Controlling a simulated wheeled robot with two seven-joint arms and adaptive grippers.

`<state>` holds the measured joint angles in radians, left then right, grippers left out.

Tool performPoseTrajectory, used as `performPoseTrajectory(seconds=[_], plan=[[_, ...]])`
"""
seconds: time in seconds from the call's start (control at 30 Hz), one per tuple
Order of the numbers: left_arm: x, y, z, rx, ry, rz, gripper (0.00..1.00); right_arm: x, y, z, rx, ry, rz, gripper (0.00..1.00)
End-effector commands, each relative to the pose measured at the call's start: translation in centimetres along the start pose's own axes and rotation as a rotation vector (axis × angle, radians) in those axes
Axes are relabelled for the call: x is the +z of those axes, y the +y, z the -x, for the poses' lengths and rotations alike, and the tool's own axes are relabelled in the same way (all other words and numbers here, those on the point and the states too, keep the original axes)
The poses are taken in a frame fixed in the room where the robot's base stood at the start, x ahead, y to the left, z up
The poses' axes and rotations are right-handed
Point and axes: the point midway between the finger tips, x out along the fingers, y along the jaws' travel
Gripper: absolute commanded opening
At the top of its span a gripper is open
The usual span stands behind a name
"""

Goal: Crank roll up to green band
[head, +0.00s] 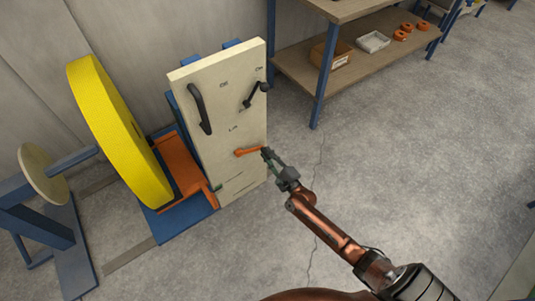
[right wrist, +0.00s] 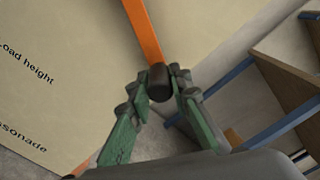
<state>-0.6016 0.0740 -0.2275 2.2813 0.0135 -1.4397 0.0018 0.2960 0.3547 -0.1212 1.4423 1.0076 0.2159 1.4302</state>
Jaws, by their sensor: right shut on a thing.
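A large yellow tape roll (head: 118,128) stands upright beside a pale control panel (head: 235,130), over an orange cradle (head: 182,168) on a blue base. An orange crank (head: 247,152) sticks out from the lower part of the panel. My right gripper (head: 268,155) is at the crank's outer end. In the right wrist view, its green fingers stand on either side of the dark crank knob (right wrist: 160,82), shut on it, with the orange crank arm (right wrist: 144,32) running up to the panel. A small green mark (head: 218,187) shows low at the panel's left edge. My left gripper is out of view.
Two black levers (head: 200,108) (head: 254,95) are on the panel above the crank. A shelf (head: 350,65) with bins and orange rings stands behind at the right. A blue stand with a round disc (head: 43,174) is at the left. The floor at right is clear.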

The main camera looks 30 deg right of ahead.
Motion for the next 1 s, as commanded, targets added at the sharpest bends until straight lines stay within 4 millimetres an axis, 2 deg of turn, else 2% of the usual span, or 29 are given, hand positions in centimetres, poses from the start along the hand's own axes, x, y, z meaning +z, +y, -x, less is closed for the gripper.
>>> performPoseTrajectory(seconds=[0.03, 0.43, 0.47, 0.6, 0.7, 1.0], plan=[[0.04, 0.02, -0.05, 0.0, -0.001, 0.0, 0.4, -0.06, 1.98, 0.58, 0.034, 0.003, -0.005, 0.0], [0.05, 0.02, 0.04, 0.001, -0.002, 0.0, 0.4, -0.03, 2.0, 0.62, 0.034, 0.003, -0.005, 0.0], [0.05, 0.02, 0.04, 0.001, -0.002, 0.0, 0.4, -0.03, 1.99, 0.62, 0.033, 0.003, -0.005, 0.2], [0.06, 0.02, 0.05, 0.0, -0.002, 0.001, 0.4, -0.04, 1.81, 0.59, 0.031, 0.003, -0.005, 0.3], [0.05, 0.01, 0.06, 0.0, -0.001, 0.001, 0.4, -0.04, 1.63, 0.56, 0.029, 0.003, -0.004, 0.36], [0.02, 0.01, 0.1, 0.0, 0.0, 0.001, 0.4, -0.02, 1.07, 0.39, 0.02, 0.001, -0.002, 0.36]])
